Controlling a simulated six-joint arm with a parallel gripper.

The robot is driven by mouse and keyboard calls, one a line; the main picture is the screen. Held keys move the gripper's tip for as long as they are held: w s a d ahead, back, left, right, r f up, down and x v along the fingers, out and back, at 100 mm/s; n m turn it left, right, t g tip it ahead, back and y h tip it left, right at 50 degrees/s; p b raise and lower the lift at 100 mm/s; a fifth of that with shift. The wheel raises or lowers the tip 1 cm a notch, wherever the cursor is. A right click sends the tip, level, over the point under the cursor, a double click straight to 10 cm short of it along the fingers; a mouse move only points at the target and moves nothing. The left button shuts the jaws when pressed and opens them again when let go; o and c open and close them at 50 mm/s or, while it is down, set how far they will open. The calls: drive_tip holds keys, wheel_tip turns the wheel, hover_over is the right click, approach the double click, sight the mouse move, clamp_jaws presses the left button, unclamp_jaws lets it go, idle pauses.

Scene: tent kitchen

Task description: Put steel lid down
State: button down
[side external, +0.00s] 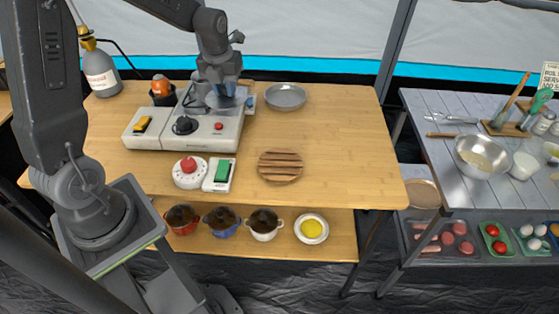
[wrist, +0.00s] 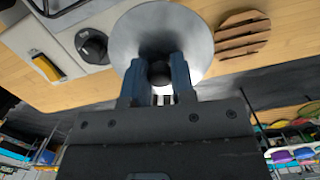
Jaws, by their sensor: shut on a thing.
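The steel lid (wrist: 201,32) is a round grey disc in the wrist view. My gripper (wrist: 160,75) is shut on its dark knob, with a blue finger on each side. In the side view my gripper (side external: 222,88) is above the right part of the white stove (side external: 170,136). The lid (side external: 228,101) is partly hidden there by the fingers and looks roughly level. I cannot tell whether the lid touches anything below it.
A grey metal plate (side external: 286,95) lies to the right of the stove. A slatted wooden trivet (side external: 280,166) lies nearer the front. A red-knobbed timer (side external: 189,172) and a green-topped box (side external: 219,174) sit before the stove. The table's right part is clear.

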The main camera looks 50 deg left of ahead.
drive_tip(key=d+f+m, duration=0.3)
drive_tip(key=d, duration=0.4)
hover_over(281, 162)
drive_tip(key=f, duration=0.6)
drive_tip(key=shift+s+d+f, duration=0.1)
drive_tip(key=shift+s+d, duration=0.05)
drive_tip(key=shift+s, duration=0.15)
drive_tip(key=shift+f, duration=2)
drive_tip(key=shift+f, duration=0.2)
drive_tip(key=c, duration=1)
unclamp_jaws()
drive_tip(key=shift+o, duration=0.2)
drive_tip(key=shift+r, duration=0.1)
